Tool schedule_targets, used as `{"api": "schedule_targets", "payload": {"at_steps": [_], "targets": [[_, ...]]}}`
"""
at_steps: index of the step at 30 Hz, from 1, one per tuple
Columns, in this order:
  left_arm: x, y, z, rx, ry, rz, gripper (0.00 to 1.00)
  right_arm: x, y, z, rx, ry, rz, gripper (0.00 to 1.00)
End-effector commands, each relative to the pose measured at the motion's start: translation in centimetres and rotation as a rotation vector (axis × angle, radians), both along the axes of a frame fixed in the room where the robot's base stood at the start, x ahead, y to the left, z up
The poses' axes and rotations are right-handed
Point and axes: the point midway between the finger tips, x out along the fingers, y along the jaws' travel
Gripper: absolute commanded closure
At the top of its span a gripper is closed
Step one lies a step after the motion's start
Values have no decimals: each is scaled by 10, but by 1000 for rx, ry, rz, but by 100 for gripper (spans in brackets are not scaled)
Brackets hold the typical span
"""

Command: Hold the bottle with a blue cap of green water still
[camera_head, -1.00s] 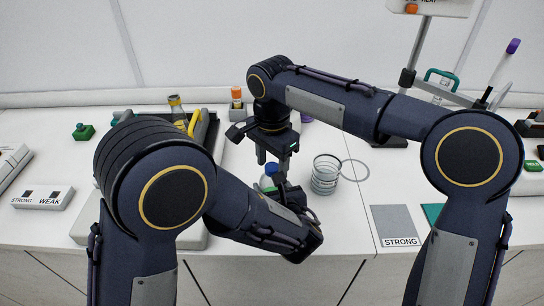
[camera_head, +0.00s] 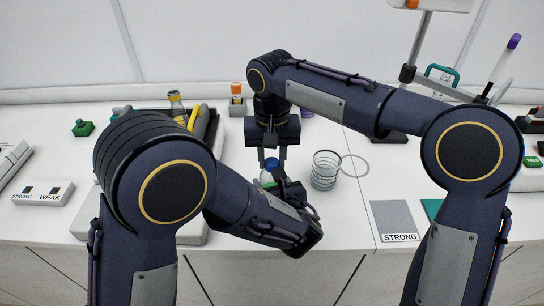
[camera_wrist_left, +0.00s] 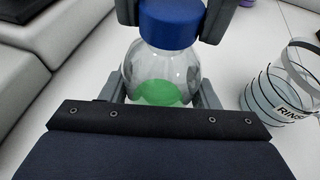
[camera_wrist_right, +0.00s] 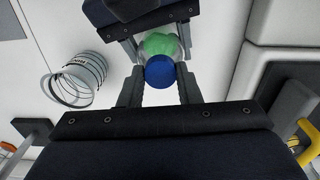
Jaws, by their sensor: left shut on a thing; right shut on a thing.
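The clear bottle (camera_wrist_left: 165,70) holds green water and has a blue cap (camera_wrist_left: 170,22). It stands roughly upright between my two grippers. In the head view the bottle (camera_head: 267,178) is partly hidden by my left gripper (camera_head: 275,182), which is shut on its body from the front. My right gripper (camera_head: 272,160) comes from above, its fingers shut on the blue cap. In the right wrist view the cap (camera_wrist_right: 160,72) sits between the right fingers, with the green water (camera_wrist_right: 160,43) beyond it. Whether the bottle's base touches the table is hidden.
A beaker marked RINSE (camera_head: 325,170) with a wire ring stands close to the right of the bottle. A grey tray (camera_head: 210,165) with a yellow-handled tool and another bottle lies to the left.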

Motion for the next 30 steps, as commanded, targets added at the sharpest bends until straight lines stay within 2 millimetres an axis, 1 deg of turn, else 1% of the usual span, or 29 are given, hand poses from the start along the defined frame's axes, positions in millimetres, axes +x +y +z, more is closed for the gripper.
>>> {"api": "schedule_targets", "payload": {"at_steps": [3, 14, 27, 30], "targets": [[0, -1, 0, -1, 0, -4, 100, 1, 0, 0, 2, -3, 298, 97], [-1, -2, 0, -1, 0, -4, 100, 1, 1, 1, 2, -4, 1245, 97], [-1, -2, 0, 0, 0, -5, 100, 1, 1, 2, 0, -5, 2413, 97], [-1, -2, 0, 0, 0, -5, 100, 1, 2, 2, -1, -6, 2650, 97]]}}
